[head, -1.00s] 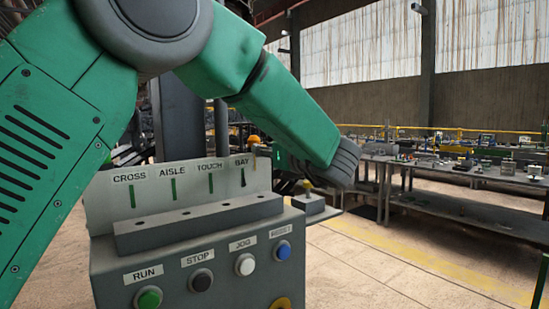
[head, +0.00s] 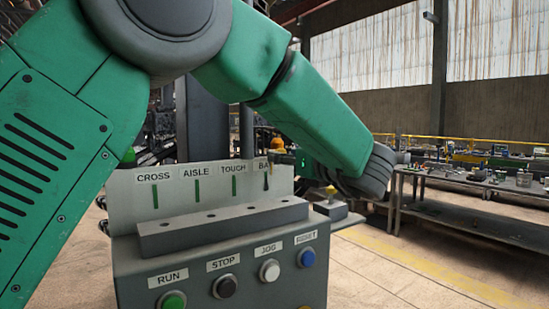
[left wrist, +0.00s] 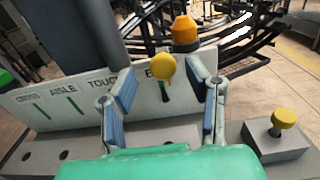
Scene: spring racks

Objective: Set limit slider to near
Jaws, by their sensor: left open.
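A grey console (head: 125,262) carries an upright panel (head: 120,205) with slots labelled CROSS, AISLE, TOUCH or TOUGH and BAY. No label reading limit or near is legible. My left gripper (left wrist: 162,76) is open, its two blue-padded fingers on either side of a yellow ball knob (left wrist: 162,66) in front of the panel's right end, by the BAY slot. I cannot tell whether either finger touches the knob. A second yellow knob (left wrist: 285,118) stands on a small grey block (left wrist: 262,143) to the right. My right gripper is out of view.
RUN (head: 173,301), STOP (head: 225,286), JOG (head: 269,270) and RESET (head: 306,257) buttons sit on the console's front. An orange dome (left wrist: 185,30) rises behind the panel. A workbench with small items (head: 465,178) stands at the right. Floor between is clear.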

